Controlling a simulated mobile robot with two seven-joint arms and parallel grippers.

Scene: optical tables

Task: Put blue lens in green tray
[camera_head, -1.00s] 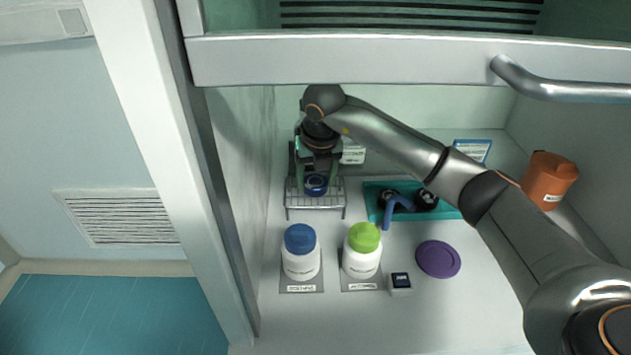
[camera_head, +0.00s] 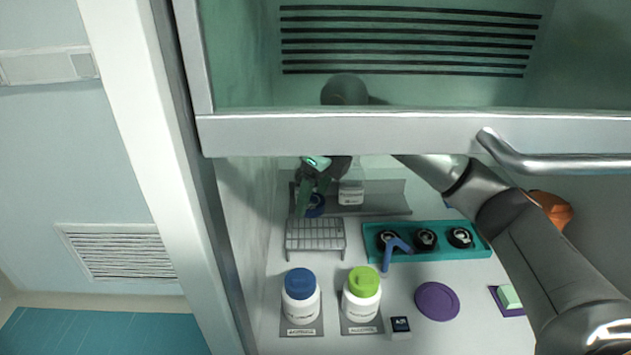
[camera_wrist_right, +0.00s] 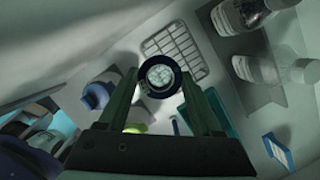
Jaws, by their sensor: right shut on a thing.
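The blue lens (camera_head: 316,208) is a round glass disc in a dark blue ring. My right gripper (camera_head: 312,202) is shut on it and holds it behind and apparently above the wire rack (camera_head: 315,237). In the right wrist view the lens (camera_wrist_right: 160,77) sits between the two finger ends of the gripper (camera_wrist_right: 161,88), with the rack beyond it. In the wrist view the tray is partly hidden behind a finger. My left gripper is not in view.
A blue-capped bottle (camera_head: 301,297) and a green-capped bottle (camera_head: 361,295) stand in front of the rack. A purple disc (camera_head: 437,301) lies in front of the tray. The hood sash (camera_head: 400,133) crosses above my right arm. An orange container (camera_head: 553,209) is at the right.

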